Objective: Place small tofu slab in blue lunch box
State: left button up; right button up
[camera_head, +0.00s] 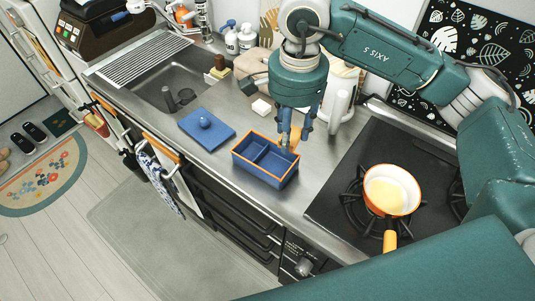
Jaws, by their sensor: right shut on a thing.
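The blue lunch box (265,177) stands open on the steel counter, with an orange rim and a divider between two compartments. My right gripper (291,138) points down at the lunch box's back right rim. It is shut on a small orange-tan piece (295,138), mostly hidden by the fingers; I cannot tell for sure that this is the small tofu slab. A small white block (261,107) lies on the counter behind the box, left of the gripper. My left gripper is not in view.
A blue lid (207,128) with a knob lies left of the box. The sink (177,84) is further left. A stove with an orange-handled pan (391,190) is at the right. A white upright object (339,108) stands close behind my right gripper.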

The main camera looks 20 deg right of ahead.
jog(key=w+a+r+m+p, duration=0.2)
jog(key=w+r+m, duration=0.15)
jog(key=m, duration=0.45)
jog(key=m+p, duration=0.3)
send_over(273, 169)
notch_tip(273, 169, down, 14)
jog(key=shift+f, duration=0.2)
notch_tip(273, 169, down, 5)
jog(key=shift+r+p, duration=0.15)
jog(key=shift+p, duration=0.2)
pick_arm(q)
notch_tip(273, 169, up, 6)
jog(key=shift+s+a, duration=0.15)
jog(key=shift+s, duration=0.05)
pick_arm(e)
jog(key=shift+f, duration=0.2)
jog(key=o, duration=0.7)
jog(key=shift+f, duration=0.1)
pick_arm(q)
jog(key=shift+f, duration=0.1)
pick_arm(e)
jog(key=shift+o, duration=0.7)
